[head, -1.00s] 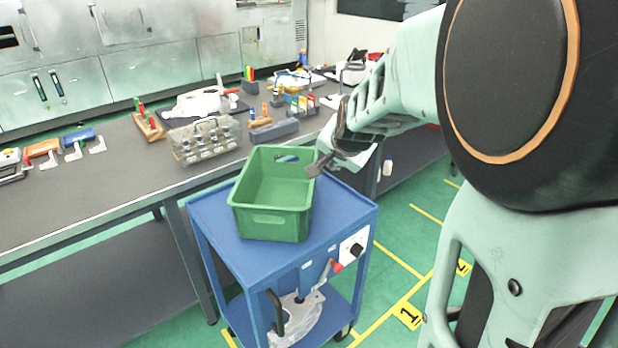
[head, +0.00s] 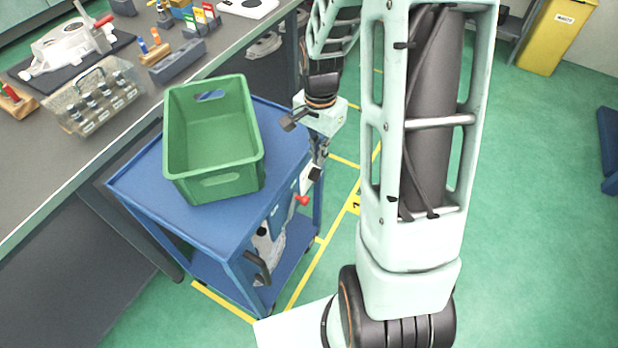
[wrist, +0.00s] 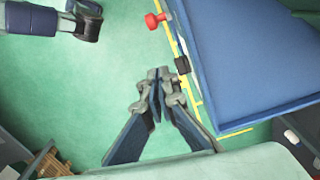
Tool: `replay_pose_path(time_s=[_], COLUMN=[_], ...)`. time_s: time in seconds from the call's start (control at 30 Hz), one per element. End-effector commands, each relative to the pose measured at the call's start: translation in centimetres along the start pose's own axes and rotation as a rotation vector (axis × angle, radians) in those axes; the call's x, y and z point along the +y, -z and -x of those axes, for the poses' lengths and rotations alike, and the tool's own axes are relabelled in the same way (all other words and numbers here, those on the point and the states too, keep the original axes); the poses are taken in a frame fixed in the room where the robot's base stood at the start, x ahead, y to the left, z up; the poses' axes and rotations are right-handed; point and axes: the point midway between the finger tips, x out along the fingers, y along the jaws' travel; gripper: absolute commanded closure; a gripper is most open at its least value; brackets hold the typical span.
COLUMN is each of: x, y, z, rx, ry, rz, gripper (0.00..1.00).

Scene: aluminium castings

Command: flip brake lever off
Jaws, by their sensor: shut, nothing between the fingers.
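A red-ended lever (head: 302,200), apparently the brake lever, sticks out from the side of the blue cart (head: 178,225). It also shows in the wrist view (wrist: 155,20) near the top, with a black knob (wrist: 182,65) below it. My gripper (head: 318,172) hangs pointing down beside the cart's right side, near the panel with the knob. In the wrist view my gripper (wrist: 158,76) is shut with nothing between the fingertips. The fingertips are left of the black knob and below the red lever in that picture. Contact with the lever is not seen; its exact setting cannot be told.
A green crate (head: 215,182) stands on the cart top. A black handle (head: 257,268) sticks out at the cart's front. A grey workbench (head: 100,165) with several tools and a clear box (head: 95,98) runs along the left.

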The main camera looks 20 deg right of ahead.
Motion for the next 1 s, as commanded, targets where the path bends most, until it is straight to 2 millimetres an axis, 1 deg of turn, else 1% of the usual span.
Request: replay_pose_path(time_s=[0.03, 0.1, 0.2, 0.57, 0.67, 0.77, 0.83, 1.0], x=[0.4, 0.5, 0.6, 0.6, 0.6, 0.7, 0.8, 0.9], y=[-0.2, -0.1, 0.1, 0.2, 0.2, 0.1, 0.1, 0.1], z=[-0.2, -1.8, -2.5, -2.5, -2.9, -4.0, -5.1, -8.6], rx=[-0.014, -0.010, -0.007, -0.004, -0.005, -0.007, -0.008, -0.009], ry=[-0.011, -0.028, -0.038, -0.040, -0.041, -0.043, -0.043, -0.044], rz=[-0.006, -0.005, -0.008, -0.008, -0.008, -0.008, -0.008, -0.008], gripper=[1.00, 1.00, 1.00, 1.00, 1.00, 1.00, 1.00, 1.00])
